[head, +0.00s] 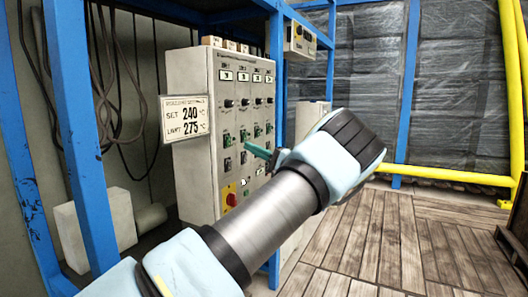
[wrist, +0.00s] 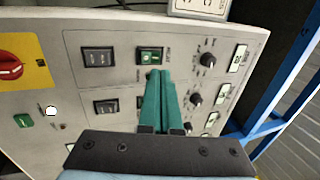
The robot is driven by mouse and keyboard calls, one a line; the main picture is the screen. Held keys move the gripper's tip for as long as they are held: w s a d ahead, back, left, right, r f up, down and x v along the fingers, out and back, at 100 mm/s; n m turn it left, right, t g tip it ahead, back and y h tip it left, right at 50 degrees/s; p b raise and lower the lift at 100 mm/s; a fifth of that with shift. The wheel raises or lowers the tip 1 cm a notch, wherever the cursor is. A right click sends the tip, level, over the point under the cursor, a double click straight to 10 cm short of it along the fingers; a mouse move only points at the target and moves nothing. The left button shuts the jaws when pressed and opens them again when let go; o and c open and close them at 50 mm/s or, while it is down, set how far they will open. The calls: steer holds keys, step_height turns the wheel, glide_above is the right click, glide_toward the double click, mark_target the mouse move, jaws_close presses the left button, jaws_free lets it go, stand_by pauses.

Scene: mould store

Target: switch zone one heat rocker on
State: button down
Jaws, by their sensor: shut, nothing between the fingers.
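The grey control panel (head: 196,160) has columns of knobs and rockers, with small labels too blurred to read here. In the wrist view it appears turned sideways. A green rocker (wrist: 150,55) sits in the end column beside the sign, with a black rocker (wrist: 98,57) in line with it. I cannot tell which is the heat rocker, nor which way either is pressed. My gripper (wrist: 160,74) is shut and empty, its green fingers together. The tips appear just below the green rocker in the wrist view; contact is unclear. They partly hide the neighbouring rocker. The head view shows the fingers (head: 251,149) pointing at the panel.
Black knobs (wrist: 207,60) lie beside the rockers. A red switch on a yellow plate (head: 231,198) is low on the panel. A temperature sign (head: 186,118) hangs at its left edge. Blue posts (head: 78,120) frame the panel. The plank floor (head: 400,240) at right is clear.

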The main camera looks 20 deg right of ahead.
mark_target(230, 137)
steer(key=p+x, duration=0.1)
steer(key=x, duration=0.5)
steer(key=shift+w+a+r+g+h, duration=0.15)
steer(key=shift+a+g+h, duration=0.1)
steer(key=shift+g+h, duration=0.05)
stand_by(0.3)
